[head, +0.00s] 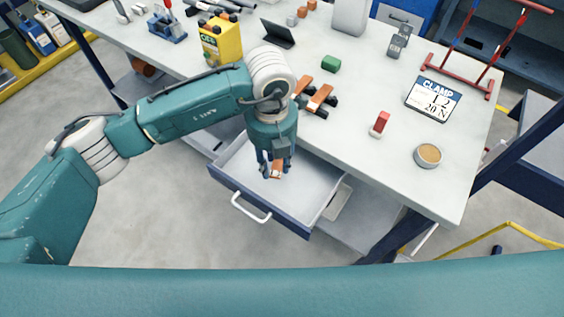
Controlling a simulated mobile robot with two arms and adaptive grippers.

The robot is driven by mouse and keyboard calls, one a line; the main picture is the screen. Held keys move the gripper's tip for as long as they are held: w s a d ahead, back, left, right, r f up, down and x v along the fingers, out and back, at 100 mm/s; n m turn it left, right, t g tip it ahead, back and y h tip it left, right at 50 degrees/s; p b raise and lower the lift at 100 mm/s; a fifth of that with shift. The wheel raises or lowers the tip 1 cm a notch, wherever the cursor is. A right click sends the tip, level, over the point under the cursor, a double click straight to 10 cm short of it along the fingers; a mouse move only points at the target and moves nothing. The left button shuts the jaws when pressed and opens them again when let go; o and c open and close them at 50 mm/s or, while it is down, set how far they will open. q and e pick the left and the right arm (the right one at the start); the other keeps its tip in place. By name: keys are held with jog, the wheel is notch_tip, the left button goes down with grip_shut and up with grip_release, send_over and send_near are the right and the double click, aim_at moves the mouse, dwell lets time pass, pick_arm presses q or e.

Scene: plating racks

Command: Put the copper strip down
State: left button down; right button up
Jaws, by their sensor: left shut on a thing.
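My left gripper (272,168) points down over the open drawer (315,180) below the bench. It is shut on a small copper strip (277,172), of which only a short orange-brown piece shows between and beside the fingers. I cannot tell whether the strip touches the drawer floor. Two more copper-coloured strips (320,97) lie on dark holders on the bench, just right of my left wrist. My right gripper is not in view.
The drawer, with a white handle (250,208), has bare floor around the gripper.

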pick_arm(q)
jog(key=w+d, duration=0.2)
jog(key=w, duration=0.1)
jog(key=shift+d+r+p, duration=0.15)
jog(key=shift+p, duration=0.2)
notch_tip(320, 180, down, 3)
jog(key=shift+r, duration=0.1)
jog(key=shift+f+p, duration=0.35)
jog(key=shift+f, duration=0.25)
notch_tip(320, 180, down, 3)
jog(key=shift+f+p, duration=0.15)
jog(key=shift+p, duration=0.15)
jog(key=shift+f, duration=0.15)
jog(key=c, duration=1.3)
grip_release()
jog(key=shift+o, duration=0.2)
